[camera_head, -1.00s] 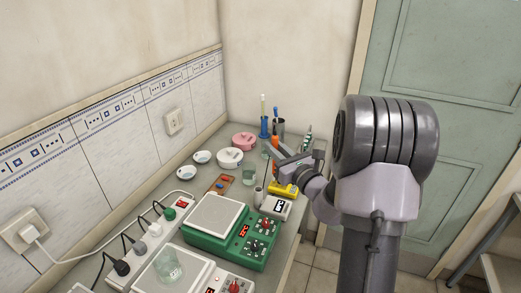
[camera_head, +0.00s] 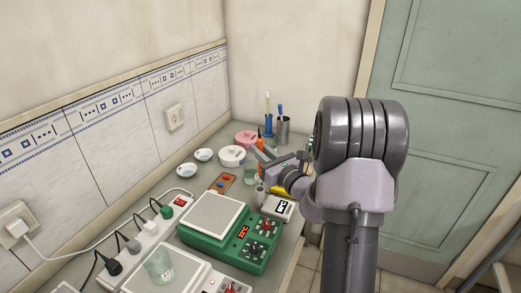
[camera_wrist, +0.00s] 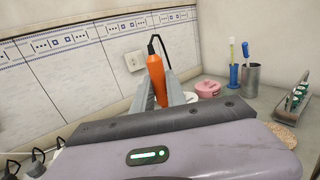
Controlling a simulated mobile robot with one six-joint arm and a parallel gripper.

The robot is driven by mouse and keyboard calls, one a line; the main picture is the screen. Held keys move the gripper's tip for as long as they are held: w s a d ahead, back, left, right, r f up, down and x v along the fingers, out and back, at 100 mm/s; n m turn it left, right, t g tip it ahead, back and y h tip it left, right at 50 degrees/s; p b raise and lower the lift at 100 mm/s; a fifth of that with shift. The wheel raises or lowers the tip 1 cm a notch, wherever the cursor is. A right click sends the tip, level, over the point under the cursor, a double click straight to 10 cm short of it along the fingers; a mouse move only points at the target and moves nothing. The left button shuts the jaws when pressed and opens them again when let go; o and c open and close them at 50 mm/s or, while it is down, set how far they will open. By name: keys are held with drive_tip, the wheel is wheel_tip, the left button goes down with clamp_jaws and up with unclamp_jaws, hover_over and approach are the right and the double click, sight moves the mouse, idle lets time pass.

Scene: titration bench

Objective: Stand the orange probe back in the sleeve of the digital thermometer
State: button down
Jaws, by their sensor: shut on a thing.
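My gripper (camera_head: 263,153) is shut on the orange probe (camera_wrist: 155,78), which stands nearly upright between the jaws, with a dark cable at its top. In the head view the probe (camera_head: 260,139) shows only in part above the jaws. The digital thermometer (camera_head: 281,208), a small white box with a display, lies on the bench nearer the camera than my gripper. A small grey upright sleeve (camera_head: 260,194) stands at its left side. The probe's lower end is hidden in both views, and the thermometer is out of the wrist view.
A glass beaker (camera_head: 249,175) stands just left of my gripper. A yellow object (camera_head: 283,188) lies behind the thermometer. A green hotplate (camera_head: 233,245) is in front. A white jar (camera_head: 232,156), pink container (camera_head: 246,139), blue holder (camera_wrist: 233,77) and metal cup (camera_wrist: 251,77) stand behind.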

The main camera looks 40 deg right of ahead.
drive_tip(key=shift+f+b, duration=0.3)
drive_tip(key=shift+f, duration=0.35)
drive_tip(key=shift+f+b, duration=1.2)
drive_tip(key=shift+f, duration=0.2)
drive_tip(key=shift+f+b, duration=1.2)
drive_tip(key=shift+f, duration=0.25)
